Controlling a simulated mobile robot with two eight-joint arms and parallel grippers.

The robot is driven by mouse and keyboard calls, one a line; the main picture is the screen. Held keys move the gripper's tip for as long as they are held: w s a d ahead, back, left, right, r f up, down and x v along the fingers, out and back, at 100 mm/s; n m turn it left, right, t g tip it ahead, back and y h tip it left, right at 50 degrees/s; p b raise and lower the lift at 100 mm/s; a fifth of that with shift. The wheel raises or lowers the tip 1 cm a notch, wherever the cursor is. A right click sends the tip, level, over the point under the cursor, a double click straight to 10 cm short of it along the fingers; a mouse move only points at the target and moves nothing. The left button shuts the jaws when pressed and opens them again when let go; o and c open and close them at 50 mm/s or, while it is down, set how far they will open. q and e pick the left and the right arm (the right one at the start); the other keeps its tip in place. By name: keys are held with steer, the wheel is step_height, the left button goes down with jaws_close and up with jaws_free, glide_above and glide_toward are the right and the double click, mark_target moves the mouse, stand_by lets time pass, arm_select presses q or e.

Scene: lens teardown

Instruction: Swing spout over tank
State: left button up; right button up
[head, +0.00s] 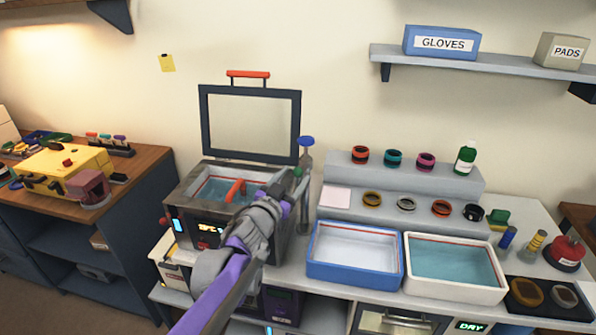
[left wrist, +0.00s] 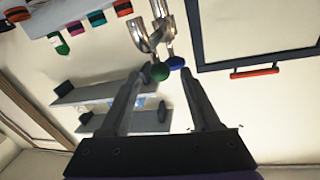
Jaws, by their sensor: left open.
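The tank (head: 185,200) is a grey box with water in it, a lit front display and its framed lid (head: 250,90) raised. A tap with a blue knob (head: 306,141) stands at the tank's right rear. Its shiny metal spout (left wrist: 148,38) shows in the left wrist view, with a green ball (left wrist: 160,71) beside the blue knob. The green ball also shows in the head view (head: 298,172). My left gripper (left wrist: 160,75) is open, its fingertips either side of the green ball; contact cannot be told. My left arm hides the tank's right front. My right gripper is not in view.
A red curved handle (head: 235,190) stands up in the tank. A blue-rimmed tray (head: 355,275) and a white tray of water (head: 455,290) sit to the right. Behind them, a stepped rack (head: 330,175) holds several rings. A wall shelf (head: 480,62) is above.

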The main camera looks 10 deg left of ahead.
mark_target(296, 175)
arm_select(q)
steer(key=shift+w+d, duration=0.15)
steer(key=shift+w, duration=0.65)
steer(key=shift+w+d, duration=0.15)
steer(key=shift+w, duration=0.65)
jaws_close()
